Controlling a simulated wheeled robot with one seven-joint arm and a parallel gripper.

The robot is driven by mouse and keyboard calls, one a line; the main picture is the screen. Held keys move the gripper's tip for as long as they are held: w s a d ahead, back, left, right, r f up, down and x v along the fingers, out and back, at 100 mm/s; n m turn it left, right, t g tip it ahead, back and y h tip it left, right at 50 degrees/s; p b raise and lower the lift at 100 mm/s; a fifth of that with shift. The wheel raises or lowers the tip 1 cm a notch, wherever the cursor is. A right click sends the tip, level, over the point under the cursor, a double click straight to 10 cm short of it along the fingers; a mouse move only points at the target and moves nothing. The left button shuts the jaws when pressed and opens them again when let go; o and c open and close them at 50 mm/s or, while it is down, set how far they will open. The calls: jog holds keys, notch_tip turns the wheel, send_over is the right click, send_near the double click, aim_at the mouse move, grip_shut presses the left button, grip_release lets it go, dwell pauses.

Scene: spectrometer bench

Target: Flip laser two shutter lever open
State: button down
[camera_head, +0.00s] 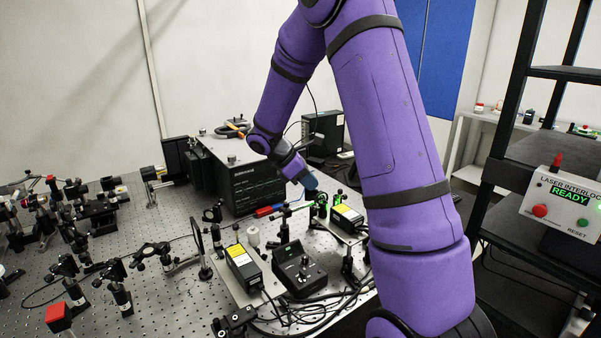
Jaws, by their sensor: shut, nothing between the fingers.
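Two black laser boxes with yellow labels stand on the bench: one (243,268) in front, left of the control box, and one (347,217) further back on the right. I cannot read which is laser two. No shutter lever can be made out clearly at this size. My gripper (311,186) is shut and empty. It points down and right, above and a little left of the back right laser box, near small posts with green parts (322,204). Its fingertips are small and dark here, and I cannot tell whether they touch anything.
A black control box (299,270) with cables sits between the lasers. A large black instrument (245,180) stands behind. Optics posts crowd the perforated bench (185,300) on the left. The interlock panel (564,205) reads READY at right. My arm hides the bench's right side.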

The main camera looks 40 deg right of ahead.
jog(key=d, duration=0.1)
jog(key=s+d+f, duration=0.2)
jog(key=d, duration=0.1)
jog(key=shift+s+f, duration=0.1)
jog(key=shift+s, duration=0.1)
jog(key=shift+s+d, duration=0.3)
jog(key=shift+d, duration=0.15)
